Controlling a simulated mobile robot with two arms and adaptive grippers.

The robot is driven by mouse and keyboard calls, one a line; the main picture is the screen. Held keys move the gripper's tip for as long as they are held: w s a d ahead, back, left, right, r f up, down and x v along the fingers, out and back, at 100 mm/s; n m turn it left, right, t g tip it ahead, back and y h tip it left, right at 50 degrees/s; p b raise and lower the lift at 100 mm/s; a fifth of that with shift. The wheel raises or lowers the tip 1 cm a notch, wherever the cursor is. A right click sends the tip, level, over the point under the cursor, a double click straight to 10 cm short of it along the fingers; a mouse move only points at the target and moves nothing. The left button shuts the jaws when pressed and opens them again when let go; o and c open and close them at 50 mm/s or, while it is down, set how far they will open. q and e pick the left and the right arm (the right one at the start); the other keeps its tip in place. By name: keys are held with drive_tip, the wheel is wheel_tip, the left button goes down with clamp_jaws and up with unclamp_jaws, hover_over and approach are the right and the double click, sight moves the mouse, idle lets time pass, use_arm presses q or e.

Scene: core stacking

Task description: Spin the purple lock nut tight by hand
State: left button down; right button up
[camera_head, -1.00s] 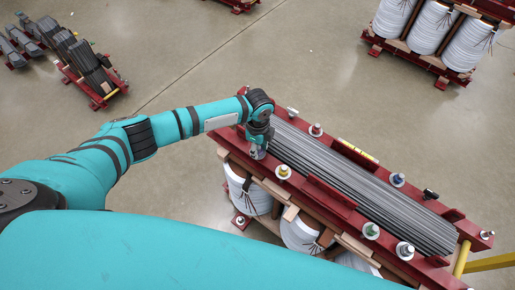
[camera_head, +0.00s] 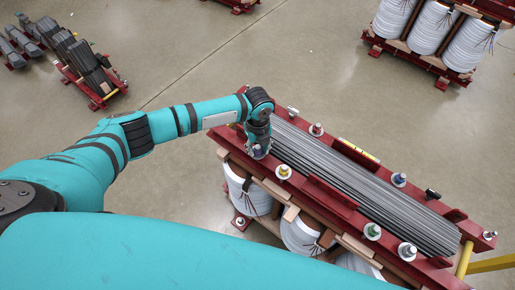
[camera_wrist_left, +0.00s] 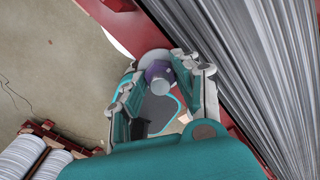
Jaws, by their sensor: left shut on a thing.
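The purple lock nut (camera_wrist_left: 155,70) sits on a pale bolt end in the left wrist view, with a round light washer behind it. In the head view the nut (camera_head: 258,151) shows small at the upper left end of the red rack frame (camera_head: 328,207), partly hidden. My left gripper (camera_wrist_left: 162,78) is shut on the purple nut, one finger on each side of it. In the head view my left gripper (camera_head: 257,143) points down at this corner of the rack. My right gripper is in neither view.
A bundle of grey rods (camera_head: 350,180) lies along the rack, close beside my left gripper. Other bolts carry a yellow nut (camera_head: 284,170), a red nut (camera_head: 316,129), a blue nut (camera_head: 399,178) and a green nut (camera_head: 372,230). White spools (camera_head: 300,236) stand below.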

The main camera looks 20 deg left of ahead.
use_arm(q)
drive_tip(key=shift+s+f, duration=0.1)
drive_tip(key=m, duration=0.2)
drive_tip(key=shift+a+m+b, duration=0.1)
drive_tip(key=shift+m+b, duration=0.25)
drive_tip(key=shift+m, duration=1.05)
drive_tip(key=shift+m+b, duration=0.3)
drive_tip(key=shift+m, duration=0.2)
drive_tip(key=m, duration=0.3)
drive_tip(key=shift+m+b, duration=0.35)
drive_tip(key=shift+m, duration=0.05)
